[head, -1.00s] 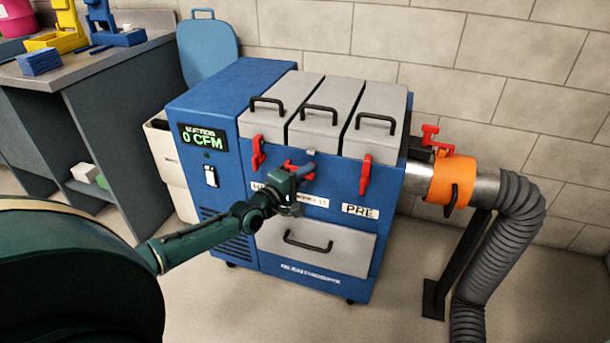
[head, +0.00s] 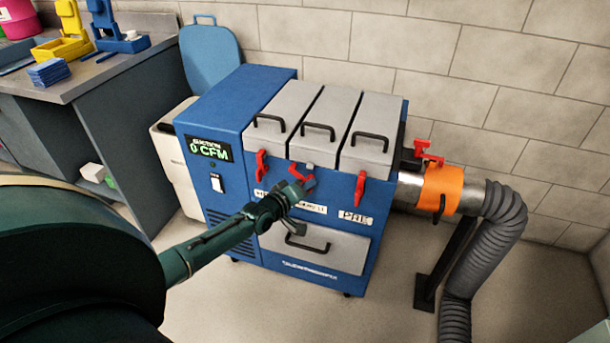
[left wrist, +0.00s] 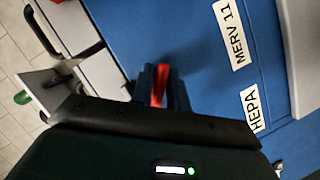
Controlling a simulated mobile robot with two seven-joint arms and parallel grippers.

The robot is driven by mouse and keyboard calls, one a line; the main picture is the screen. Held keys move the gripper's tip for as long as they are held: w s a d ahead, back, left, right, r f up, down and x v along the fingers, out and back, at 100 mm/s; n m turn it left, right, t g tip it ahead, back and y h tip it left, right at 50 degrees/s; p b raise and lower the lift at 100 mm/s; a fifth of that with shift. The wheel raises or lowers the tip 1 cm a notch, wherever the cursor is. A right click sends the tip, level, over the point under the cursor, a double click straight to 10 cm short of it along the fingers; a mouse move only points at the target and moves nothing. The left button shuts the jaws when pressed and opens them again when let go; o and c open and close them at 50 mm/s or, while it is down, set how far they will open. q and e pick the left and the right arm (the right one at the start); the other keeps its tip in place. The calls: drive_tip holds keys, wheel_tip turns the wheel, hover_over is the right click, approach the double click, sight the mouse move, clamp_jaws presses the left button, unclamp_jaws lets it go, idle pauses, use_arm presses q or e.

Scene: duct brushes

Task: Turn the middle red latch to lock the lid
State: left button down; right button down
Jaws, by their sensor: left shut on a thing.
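The blue filter cabinet (head: 228,125) stands with three grey lids on top. The middle lid (head: 318,122) is down, with its red latch (head: 297,174) on the front face below it. My left gripper (head: 296,188) is shut on this latch, partly hiding it. In the left wrist view the latch (left wrist: 160,85) shows as a red strip between the two fingers (left wrist: 161,90). In the head view the latch looks tilted; its exact angle is hard to tell. The left red latch (head: 262,166) and right red latch (head: 360,188) hang roughly upright. My right gripper is out of view.
A grey drawer (head: 330,258) with a black handle lies below the latches. At the right, an orange collar (head: 440,190) joins a grey duct hose (head: 503,225). A workbench (head: 85,80) with yellow and blue tools stands at the left. Open floor lies in front of the cabinet.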

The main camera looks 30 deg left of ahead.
use_arm(q)
drive_tip(key=shift+r+m+p, duration=0.4)
drive_tip(key=shift+p, duration=0.2)
drive_tip(key=shift+m+g+p, duration=0.3)
drive_tip(key=shift+p, duration=0.25)
drive_tip(key=m+y+p, duration=0.1)
drive_tip(key=p, duration=0.1)
drive_tip(key=m+y+p, duration=0.1)
drive_tip(key=shift+d+f+m+g+p, duration=0.1)
drive_tip(key=shift+d+m+g+p, duration=0.05)
drive_tip(key=shift+m+g+p, duration=0.2)
drive_tip(key=shift+f+m+g+y+p, duration=0.25)
drive_tip(key=shift+m+y+p, duration=0.55)
drive_tip(key=shift+m, duration=0.65)
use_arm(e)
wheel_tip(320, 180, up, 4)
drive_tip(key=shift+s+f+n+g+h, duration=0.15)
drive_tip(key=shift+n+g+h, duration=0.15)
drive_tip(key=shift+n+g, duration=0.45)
use_arm(q)
drive_tip(key=shift+y, duration=0.3)
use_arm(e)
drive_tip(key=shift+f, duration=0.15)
use_arm(q)
drive_tip(key=c, duration=1.5)
unclamp_jaws()
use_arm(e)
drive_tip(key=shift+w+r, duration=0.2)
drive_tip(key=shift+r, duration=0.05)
